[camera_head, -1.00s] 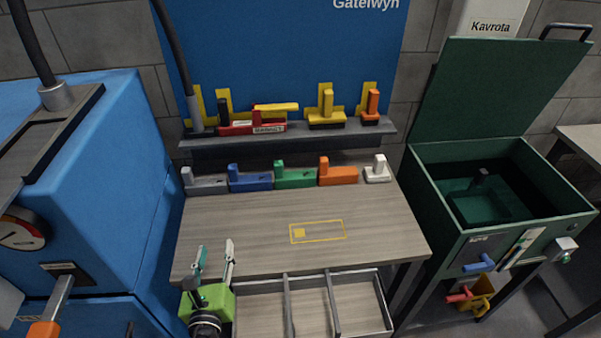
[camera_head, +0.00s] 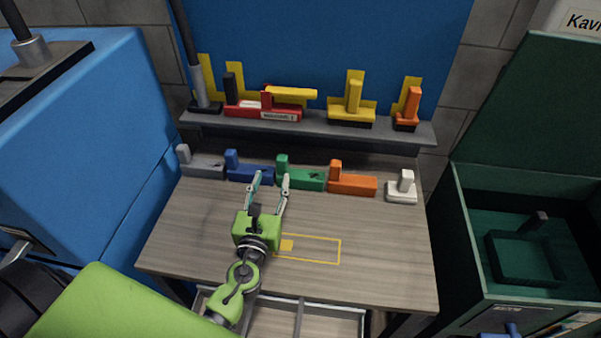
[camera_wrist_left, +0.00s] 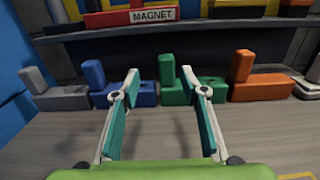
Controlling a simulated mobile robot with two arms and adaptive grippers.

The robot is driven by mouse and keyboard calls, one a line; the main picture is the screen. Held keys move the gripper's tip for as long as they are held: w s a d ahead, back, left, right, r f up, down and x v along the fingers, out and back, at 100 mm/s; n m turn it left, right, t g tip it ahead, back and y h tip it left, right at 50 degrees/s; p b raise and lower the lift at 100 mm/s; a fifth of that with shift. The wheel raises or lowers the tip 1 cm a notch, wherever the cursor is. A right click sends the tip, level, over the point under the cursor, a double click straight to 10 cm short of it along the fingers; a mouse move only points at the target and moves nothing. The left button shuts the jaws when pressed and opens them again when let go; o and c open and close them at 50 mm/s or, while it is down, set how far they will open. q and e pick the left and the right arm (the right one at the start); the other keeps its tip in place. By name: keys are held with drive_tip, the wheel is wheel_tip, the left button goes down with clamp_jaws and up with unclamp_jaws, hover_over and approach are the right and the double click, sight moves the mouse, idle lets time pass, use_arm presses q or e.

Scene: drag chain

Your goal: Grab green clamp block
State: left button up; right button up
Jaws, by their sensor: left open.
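The green clamp block (camera_head: 301,179) stands in a row at the back of the wooden bench, with an upright post on its left end. It also shows in the left wrist view (camera_wrist_left: 188,92), partly behind my right-hand finger. My left gripper (camera_head: 268,180) is open and empty, reaching over the bench toward the row. Its fingertips are in front of the blue and green blocks, one before each. In the left wrist view the gap between the fingers (camera_wrist_left: 162,82) faces the blue block's right end and the green block's left part.
A blue block (camera_head: 250,173) stands left of the green one, an orange block (camera_head: 352,184) right of it. Grey (camera_head: 203,166) and white (camera_head: 401,191) blocks end the row. A shelf (camera_head: 320,133) with tools is behind. A yellow outline (camera_head: 325,263) marks the bench, which is clear there.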

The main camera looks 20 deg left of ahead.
sight(281, 164)
use_arm(q)
drive_tip(key=x, duration=0.3)
drive_tip(key=shift+w+d, duration=0.1)
drive_tip(key=shift+w+f+p, duration=0.1)
drive_tip(key=shift+w+p, duration=0.2)
drive_tip(key=shift+w, duration=0.7)
drive_tip(key=x, duration=0.3)
drive_tip(key=shift+w+d+f, duration=0.15)
drive_tip(key=shift+w+f, duration=0.05)
drive_tip(key=shift+w, duration=0.15)
drive_tip(key=shift+w+f, duration=0.1)
drive_tip(key=shift+w, duration=0.15)
drive_tip(key=shift+s, duration=0.1)
drive_tip(key=c, duration=0.8)
clamp_jaws()
use_arm(e)
drive_tip(key=shift+r, duration=0.7)
